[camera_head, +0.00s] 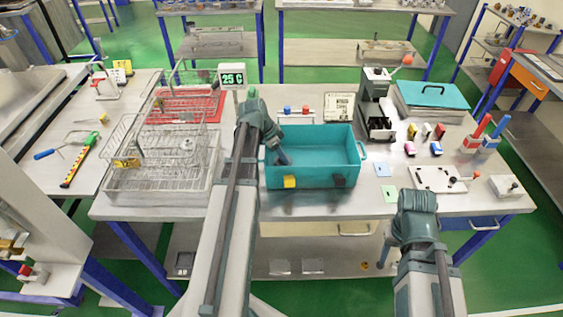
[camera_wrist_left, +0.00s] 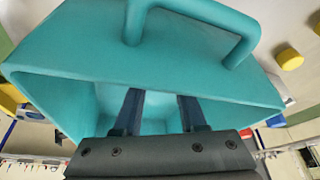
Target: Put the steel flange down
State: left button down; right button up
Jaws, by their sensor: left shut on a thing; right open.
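A teal open-topped bin (camera_head: 340,172) stands on the table in the middle of the head view. It fills much of the left wrist view (camera_wrist_left: 60,60), with its tube handle at the top. My left gripper (camera_head: 283,157) reaches down into the bin's left part. In the left wrist view its two fingers (camera_wrist_left: 160,115) point into the bin. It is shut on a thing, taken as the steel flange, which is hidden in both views. My right gripper (camera_head: 417,202) is open over the table's front edge, right of the bin; its fingertips are hard to see.
A wire basket (camera_head: 160,170) stands left of the bin, with a red tray (camera_head: 190,105) behind it. A display reading 25 C (camera_head: 232,77) stands behind. Right are a black-and-white machine (camera_head: 378,105), small coloured blocks (camera_head: 425,130) and a white plate (camera_head: 437,180).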

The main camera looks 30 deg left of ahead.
pick_arm(q)
jog(key=shift+f, duration=0.8)
pick_arm(e)
jog(key=shift+f, duration=0.75)
pick_arm(q)
jog(key=shift+b, duration=0.3)
jog(key=shift+f, duration=0.2)
jog(key=c, duration=0.8)
grip_release()
jog(key=shift+r, duration=0.1)
jog(key=shift+o, duration=0.2)
pick_arm(e)
jog(key=shift+f, duration=0.15)
pick_arm(q)
jog(key=shift+r, duration=0.15)
jog(key=shift+s+a+r+p, duration=0.1)
jog(key=shift+r+p, duration=0.4)
jog(key=shift+p, duration=0.05)
jog(key=p+v, duration=1)
jog(key=v, duration=0.1)
pick_arm(e)
notch_tip(320, 180, up, 11)
jog(key=shift+r, duration=0.2)
